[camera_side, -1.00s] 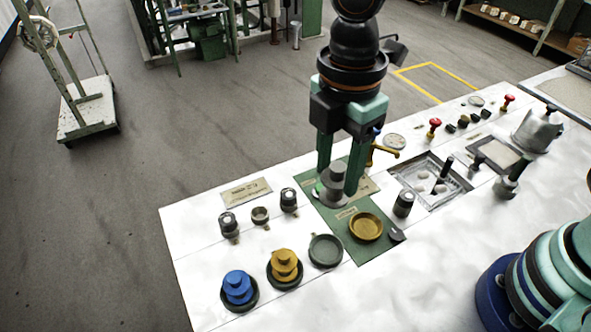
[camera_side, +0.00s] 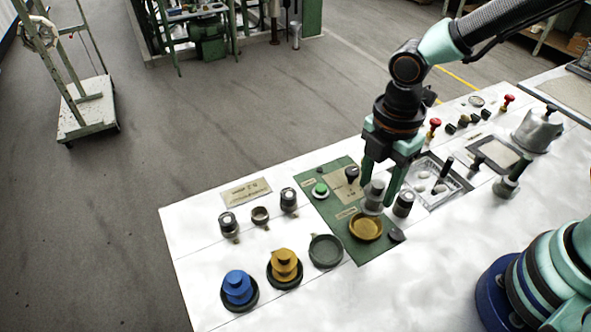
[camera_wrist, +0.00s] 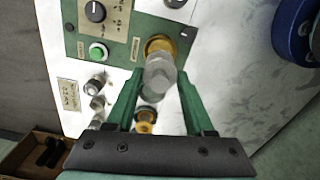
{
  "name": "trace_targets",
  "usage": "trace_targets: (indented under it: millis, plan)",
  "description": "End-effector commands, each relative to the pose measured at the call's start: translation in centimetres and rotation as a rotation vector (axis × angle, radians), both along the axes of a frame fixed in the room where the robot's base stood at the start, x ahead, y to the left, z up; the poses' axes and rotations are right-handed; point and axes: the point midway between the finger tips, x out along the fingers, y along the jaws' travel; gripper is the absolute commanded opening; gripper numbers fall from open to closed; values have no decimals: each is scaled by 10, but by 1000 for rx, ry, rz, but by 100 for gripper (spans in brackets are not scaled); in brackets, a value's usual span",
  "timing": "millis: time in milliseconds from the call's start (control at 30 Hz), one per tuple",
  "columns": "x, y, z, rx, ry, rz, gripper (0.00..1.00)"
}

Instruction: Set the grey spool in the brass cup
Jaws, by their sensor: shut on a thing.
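The grey spool (camera_side: 374,194) is held upright between the green fingers of my gripper (camera_side: 376,201), which is shut on it. The brass cup (camera_side: 366,229) is a round, shallow, empty-looking dish on the green panel. In the side view the spool is just above and slightly right of the cup's back rim; I cannot tell the exact gap. In the wrist view the spool (camera_wrist: 160,76) hides part of the brass cup (camera_wrist: 158,42), whose far rim shows beyond it.
An empty dark dish (camera_side: 326,251) stands left of the cup. A yellow spool (camera_side: 285,263) and a blue spool (camera_side: 238,286) sit in dark dishes further left. A black-and-silver knob (camera_side: 403,203) stands close right of my gripper. A green button (camera_side: 320,190) and dark knob (camera_side: 352,173) are behind.

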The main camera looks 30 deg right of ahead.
Motion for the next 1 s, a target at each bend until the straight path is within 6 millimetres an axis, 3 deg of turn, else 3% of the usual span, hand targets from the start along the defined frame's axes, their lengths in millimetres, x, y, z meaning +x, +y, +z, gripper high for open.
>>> trace_targets:
  millis: [500,1000]
  plan:
    - [0,0,-34,-1,2,0,0]
    - [0,0,-38,0,1,0,0]
